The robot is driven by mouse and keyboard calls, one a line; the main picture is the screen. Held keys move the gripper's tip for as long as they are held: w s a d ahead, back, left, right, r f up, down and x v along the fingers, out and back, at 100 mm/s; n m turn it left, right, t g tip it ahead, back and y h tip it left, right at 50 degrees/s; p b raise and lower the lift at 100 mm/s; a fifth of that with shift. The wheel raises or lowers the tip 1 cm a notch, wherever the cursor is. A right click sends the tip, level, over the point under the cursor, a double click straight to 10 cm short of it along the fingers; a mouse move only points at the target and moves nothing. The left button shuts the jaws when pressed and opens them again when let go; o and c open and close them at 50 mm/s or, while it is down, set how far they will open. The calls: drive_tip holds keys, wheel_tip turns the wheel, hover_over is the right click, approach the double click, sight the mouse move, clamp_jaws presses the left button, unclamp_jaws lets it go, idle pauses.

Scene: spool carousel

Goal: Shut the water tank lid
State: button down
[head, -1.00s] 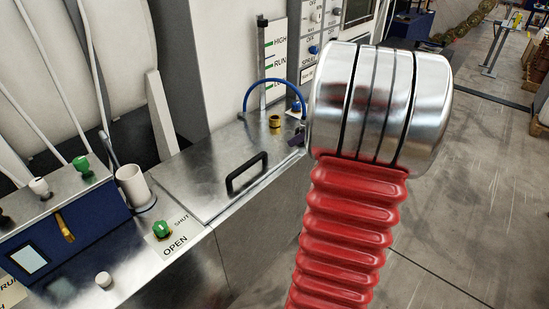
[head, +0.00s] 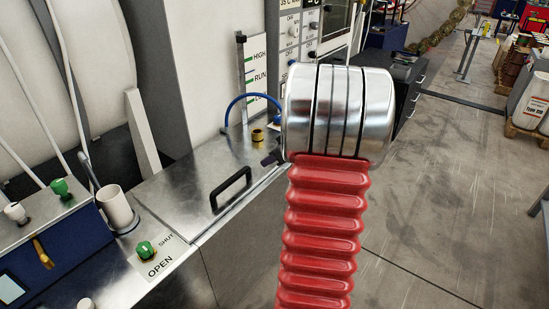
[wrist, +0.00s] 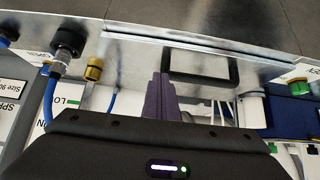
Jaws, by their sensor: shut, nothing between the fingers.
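The water tank lid (head: 180,180) is a flat grey metal plate with a black bar handle (head: 231,188). In the head view it lies flat, about level with the metal top around it. The handle also shows in the wrist view (wrist: 233,72). My gripper (head: 270,159) shows as small dark purple fingertips beyond the handle, to its upper right, apart from it. In the wrist view my gripper (wrist: 163,82) has its purple fingers together, with nothing between them. My red and chrome arm hides part of the area on the right.
A brass fitting (head: 258,135) and a blue hose (head: 245,98) stand behind the lid. A green OPEN/SHUT knob (head: 145,248) and a white cup (head: 117,209) are to its left. A HIGH/RUN level gauge (head: 252,75) is at the back. The floor (head: 440,200) at right is clear.

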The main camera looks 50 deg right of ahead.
approach(256, 178)
drive_tip(key=w+f, duration=0.2)
drive_tip(key=w, duration=0.1)
drive_tip(key=shift+f, duration=0.5)
